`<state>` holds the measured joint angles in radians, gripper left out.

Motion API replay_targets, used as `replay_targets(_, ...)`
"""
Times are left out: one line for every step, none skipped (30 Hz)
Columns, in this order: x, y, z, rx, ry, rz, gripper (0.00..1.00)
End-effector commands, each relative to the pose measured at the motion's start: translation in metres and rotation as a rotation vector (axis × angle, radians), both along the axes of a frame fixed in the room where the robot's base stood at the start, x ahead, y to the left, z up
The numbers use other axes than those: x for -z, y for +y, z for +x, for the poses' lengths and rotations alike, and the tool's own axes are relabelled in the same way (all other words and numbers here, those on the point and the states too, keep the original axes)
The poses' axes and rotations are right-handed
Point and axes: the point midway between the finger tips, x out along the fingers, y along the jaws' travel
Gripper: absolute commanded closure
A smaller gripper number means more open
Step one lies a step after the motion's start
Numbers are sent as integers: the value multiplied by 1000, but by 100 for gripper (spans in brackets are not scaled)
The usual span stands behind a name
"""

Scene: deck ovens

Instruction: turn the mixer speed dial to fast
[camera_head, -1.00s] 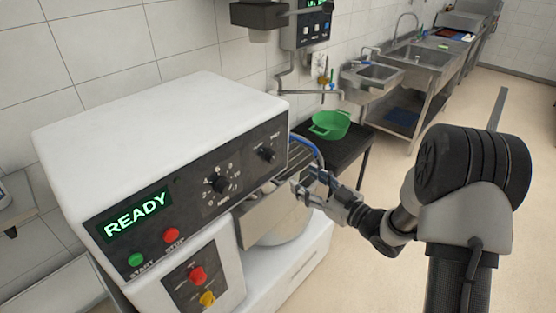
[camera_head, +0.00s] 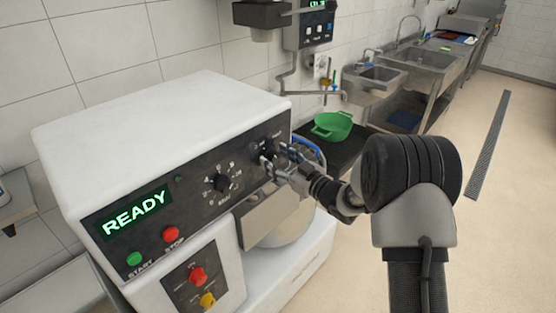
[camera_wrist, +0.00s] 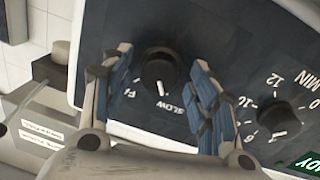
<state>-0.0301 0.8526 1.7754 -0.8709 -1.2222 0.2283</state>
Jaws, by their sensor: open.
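The mixer's speed dial is a black knob at the right end of the dark control panel (camera_head: 188,190). In the wrist view the speed dial (camera_wrist: 159,70) sits between my two fingers, with a "SLOW" label on its right and a partly hidden "FA" label on its left. Its white mark points down in that picture, between the labels. My gripper (camera_head: 275,160) is open, with one finger on each side of the dial; I cannot tell whether either touches it. In the head view my fingers partly hide the dial.
The timer dial (camera_head: 222,183) is left of the speed dial. The green START button (camera_head: 134,258), red STOP button (camera_head: 171,234) and a red knob (camera_head: 197,276) are lower left. The mixer bowl (camera_head: 290,222) is below my gripper. A green basin (camera_head: 332,126) stands behind.

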Motion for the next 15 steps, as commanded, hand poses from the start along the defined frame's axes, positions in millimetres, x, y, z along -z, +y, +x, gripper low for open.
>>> replay_targets(0, 0, 0, 0, 0, 0, 46)
replay_targets(0, 0, 0, 0, 0, 0, 48)
replay_targets(0, 0, 0, 0, 0, 0, 50)
replay_targets(0, 0, 0, 0, 0, 0, 52)
replay_targets(0, 0, 0, 0, 0, 0, 54)
replay_targets(0, 0, 0, 0, 0, 0, 57)
replay_targets(0, 0, 0, 0, 0, 0, 59)
replay_targets(0, 0, 0, 0, 0, 0, 61)
replay_targets(0, 0, 0, 0, 0, 0, 64)
replay_targets(0, 0, 0, 0, -1, -1, 66)
replay_targets(0, 0, 0, 0, -1, -1, 68)
replay_targets(0, 0, 0, 0, 0, 0, 70)
replay_targets(0, 0, 0, 0, -1, -1, 72)
replay_targets(0, 0, 0, 0, -1, -1, 74)
replay_targets(0, 0, 0, -1, -1, -1, 77)
